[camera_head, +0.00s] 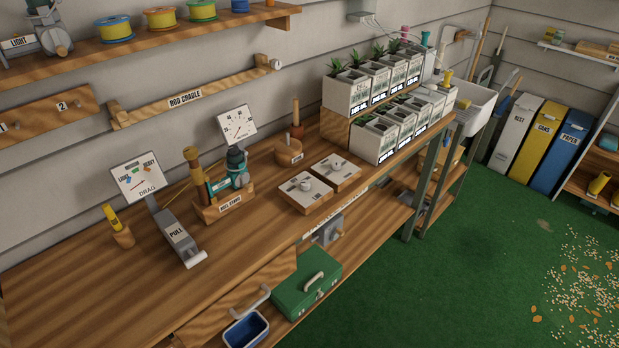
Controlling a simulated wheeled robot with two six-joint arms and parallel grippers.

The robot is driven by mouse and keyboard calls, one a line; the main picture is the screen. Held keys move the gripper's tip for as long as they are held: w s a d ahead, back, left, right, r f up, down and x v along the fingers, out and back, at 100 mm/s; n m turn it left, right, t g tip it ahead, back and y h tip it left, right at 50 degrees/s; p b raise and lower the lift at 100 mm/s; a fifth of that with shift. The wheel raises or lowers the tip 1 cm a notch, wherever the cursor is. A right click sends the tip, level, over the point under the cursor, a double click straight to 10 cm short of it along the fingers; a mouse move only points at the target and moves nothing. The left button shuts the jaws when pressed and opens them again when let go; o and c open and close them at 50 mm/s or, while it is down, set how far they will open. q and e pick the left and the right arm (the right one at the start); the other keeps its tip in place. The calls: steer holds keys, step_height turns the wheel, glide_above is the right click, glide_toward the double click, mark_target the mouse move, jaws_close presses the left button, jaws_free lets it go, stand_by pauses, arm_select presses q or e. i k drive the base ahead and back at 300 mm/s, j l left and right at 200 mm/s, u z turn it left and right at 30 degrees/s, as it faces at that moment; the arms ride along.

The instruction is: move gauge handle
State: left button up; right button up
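A gauge with a white face marked DRAG (139,179) stands on the left part of the wooden workbench. Its face carries the words LIGHT and HEAVY and a needle. A grey arm labelled PULL (177,234) slopes from beneath the face toward the bench front and ends in a pale cylindrical handle (195,259). A second white dial (237,124) with a needle stands behind the reel stand (225,205). Neither of my grippers shows in the head view.
A yellow-topped wooden holder (121,234) stands left of the gauge. The reel stand with a teal reel (237,165) is close on the right. Two labelled blocks (305,193) lie farther right, before planters (347,93). The bench front left is bare.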

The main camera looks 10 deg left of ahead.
mark_target(191, 262)
steer(key=u, duration=1.2)
